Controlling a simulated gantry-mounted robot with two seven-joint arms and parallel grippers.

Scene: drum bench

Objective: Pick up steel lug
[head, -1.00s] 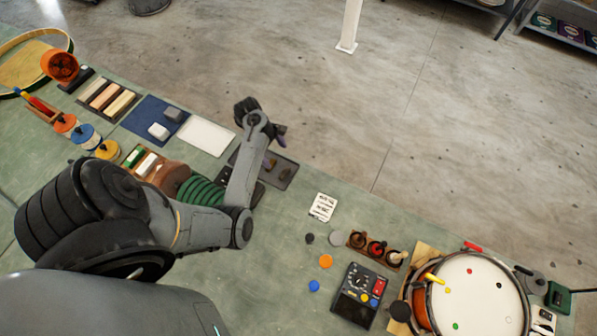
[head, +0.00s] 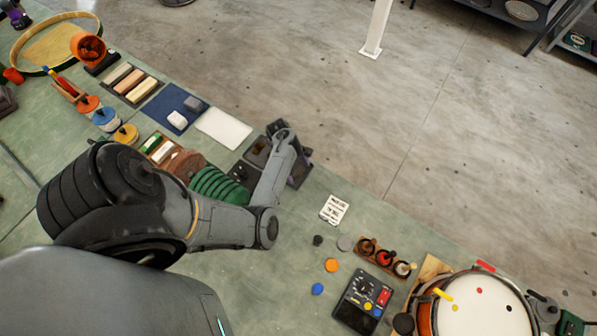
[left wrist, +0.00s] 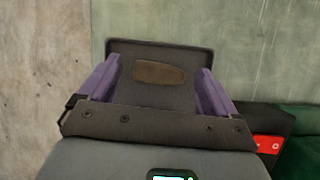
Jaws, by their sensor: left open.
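A small flat brownish lug (left wrist: 158,72) lies in a dark shallow tray (left wrist: 190,46) in the left wrist view. It is the only piece visible there, and I cannot tell its metal from its colour. My left gripper (left wrist: 158,82) is open, with its purple fingers on either side of the lug in that view and nothing held. In the head view my left gripper (head: 291,170) is over the tray at the bench's far edge, and my forearm hides most of the tray. Contact between fingers and lug is not visible. My right gripper is not in view.
A dark box with a red label (left wrist: 270,143) stands close beside the tray. A green ribbed roll (head: 218,186) is left of my forearm. A white sheet (head: 223,128) lies farther left, and a printed card (head: 334,209) lies right. Bare floor lies beyond the edge.

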